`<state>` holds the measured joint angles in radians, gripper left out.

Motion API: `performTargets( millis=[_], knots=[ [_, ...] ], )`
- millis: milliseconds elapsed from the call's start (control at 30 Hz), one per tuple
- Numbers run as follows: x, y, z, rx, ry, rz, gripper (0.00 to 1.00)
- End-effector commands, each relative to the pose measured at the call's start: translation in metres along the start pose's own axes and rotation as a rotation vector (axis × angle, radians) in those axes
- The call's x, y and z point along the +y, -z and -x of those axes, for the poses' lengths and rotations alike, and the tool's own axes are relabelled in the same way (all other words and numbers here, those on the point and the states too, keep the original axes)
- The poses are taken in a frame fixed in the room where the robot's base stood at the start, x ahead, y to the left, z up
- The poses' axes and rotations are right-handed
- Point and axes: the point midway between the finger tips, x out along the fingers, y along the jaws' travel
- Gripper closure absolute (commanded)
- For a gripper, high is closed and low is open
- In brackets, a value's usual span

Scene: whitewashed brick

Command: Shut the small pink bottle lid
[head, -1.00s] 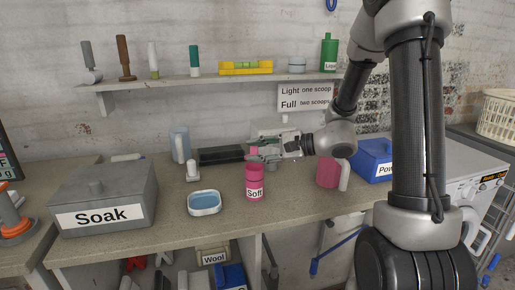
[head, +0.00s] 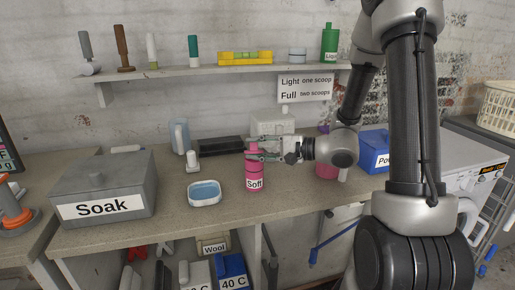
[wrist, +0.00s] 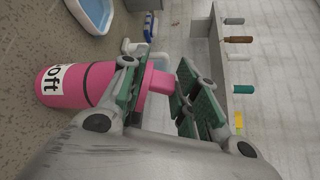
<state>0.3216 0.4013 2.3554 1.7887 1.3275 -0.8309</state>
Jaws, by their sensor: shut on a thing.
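The small pink bottle (head: 253,180), labelled "Soft", stands upright on the worktop near its front edge. In the wrist view the bottle (wrist: 75,85) lies sideways across the left, with a dark line around its upper part. Its narrower pink lid (wrist: 158,80) is between my green-padded fingers. My gripper (head: 254,151) comes in from the right at lid height and is shut on the lid; it also shows in the wrist view (wrist: 160,90). The lid appears in line with the bottle; the fingers partly hide where they meet.
A blue-filled white dish (head: 204,194) and a small white-topped item (head: 192,161) stand left of the bottle. A grey "Soak" box (head: 103,184) is farther left. A pink jug (head: 327,171) and a blue box (head: 374,143) stand right, near my arm.

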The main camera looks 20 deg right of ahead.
Motion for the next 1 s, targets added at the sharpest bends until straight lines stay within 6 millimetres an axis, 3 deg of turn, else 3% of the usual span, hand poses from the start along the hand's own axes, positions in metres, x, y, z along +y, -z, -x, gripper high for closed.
performTargets(
  millis=[100,133,167,567,1000],
  knots=[
    [0.000,0.000,0.000,0.000,0.000,0.000,0.93],
    [0.000,0.000,0.000,0.000,0.000,0.000,0.68],
    [0.000,0.000,0.000,0.000,0.000,0.000,0.64],
    [-0.001,0.001,0.008,0.002,0.001,0.000,0.64],
    [-0.001,0.001,0.097,0.005,0.002,0.000,0.64]
  ],
)
